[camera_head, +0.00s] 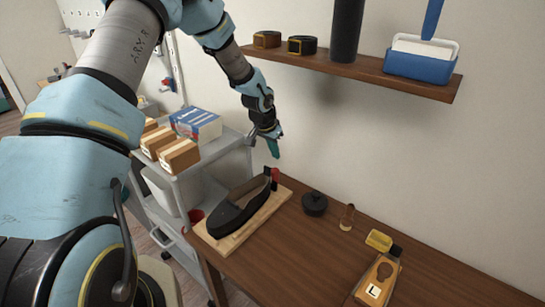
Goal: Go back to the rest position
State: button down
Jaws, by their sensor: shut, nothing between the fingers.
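My gripper (272,147) hangs from my arm in the upper middle of the head camera view, pointing down. It is shut with nothing in it. It is above the left end of the brown wooden table (440,263), in front of the pale wall. My forearm and upper arm fill the left side of the view and hide part of what is behind them.
A black boat-shaped object (240,208) rests on a wooden board (228,244) below my gripper. A black round piece (314,204), small brown bottle (347,218), yellow block (378,240) and L-marked tool (378,279) lie rightward. A shelf (365,75) overhangs; a grey cart (207,165) stands left.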

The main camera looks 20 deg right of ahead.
jog(key=shift+v, duration=1.05)
jog(key=shift+d, duration=0.1)
jog(key=a+r+n+y, duration=0.1)
jog(key=a+r, duration=0.2)
jog(key=a, duration=0.3)
jog(key=a+r+n, duration=0.2)
jog(key=a+r, duration=0.2)
jog(key=a, duration=0.3)
jog(key=s+a+r+n, duration=0.2)
jog(key=s+a, duration=0.3)
jog(key=a, duration=0.3)
jog(key=s+a+r+n+y, duration=0.1)
jog(key=s+a+r+n, duration=0.2)
jog(key=a, duration=0.6)
jog(key=s+a+r+n+y, duration=0.1)
jog(key=s+a+r+n, duration=0.2)
jog(key=s+a, duration=0.4)
jog(key=shift+s+a+r, duration=0.2)
jog(key=shift+a+r, duration=0.35)
jog(key=shift+a, duration=0.35)
